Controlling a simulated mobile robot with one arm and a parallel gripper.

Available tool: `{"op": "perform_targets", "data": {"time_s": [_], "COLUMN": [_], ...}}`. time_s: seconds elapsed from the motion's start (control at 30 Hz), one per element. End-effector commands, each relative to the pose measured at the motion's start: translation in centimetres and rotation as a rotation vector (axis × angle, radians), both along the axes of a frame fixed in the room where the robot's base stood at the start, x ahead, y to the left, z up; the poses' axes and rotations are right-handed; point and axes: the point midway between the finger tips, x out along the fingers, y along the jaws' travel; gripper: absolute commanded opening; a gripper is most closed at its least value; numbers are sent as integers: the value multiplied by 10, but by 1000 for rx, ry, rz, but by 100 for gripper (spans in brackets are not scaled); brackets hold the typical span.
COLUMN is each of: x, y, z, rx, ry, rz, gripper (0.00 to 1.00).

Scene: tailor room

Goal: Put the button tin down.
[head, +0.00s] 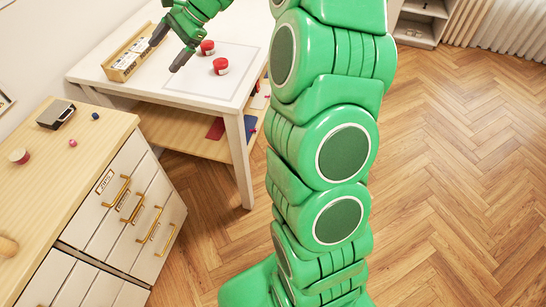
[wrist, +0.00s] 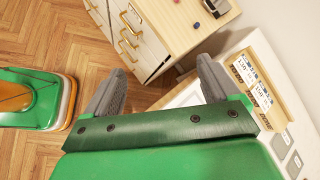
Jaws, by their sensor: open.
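Two small round red containers with pale bands stand on the white table (head: 210,90): one red container (head: 207,47) farther back and a second red container (head: 220,67) nearer. I cannot tell which, if either, is the button tin. My gripper (head: 167,50) is open above the left part of the white table, left of both red containers and apart from them. In the wrist view its two fingers (wrist: 160,85) are spread wide with nothing between them. Neither red container shows in the wrist view.
A wooden label rack (head: 125,60) stands at the white table's left edge, close to my gripper. A drawer cabinet (head: 95,125) at the left bears a dark metal box (head: 56,115), a red-topped round item (head: 19,156) and small spools. A lower shelf (head: 190,140) holds folded cloths. The right floor is clear.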

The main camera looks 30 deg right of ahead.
Motion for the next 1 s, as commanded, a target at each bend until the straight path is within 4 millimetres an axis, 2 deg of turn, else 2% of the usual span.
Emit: {"op": "perform_targets", "data": {"time_s": [0.03,0.2,0.43,0.73,1.0], "x": [-15,-64,-131,-218,-294], "y": [7,22,32,29,12], "z": [4,11,16,14,5], "rx": [-21,-103,-214,-359,-484], "ry": [-14,-60,-122,-188,-228], "rz": [36,162,331,546,736], "gripper": [89,89,89,89,89]}}
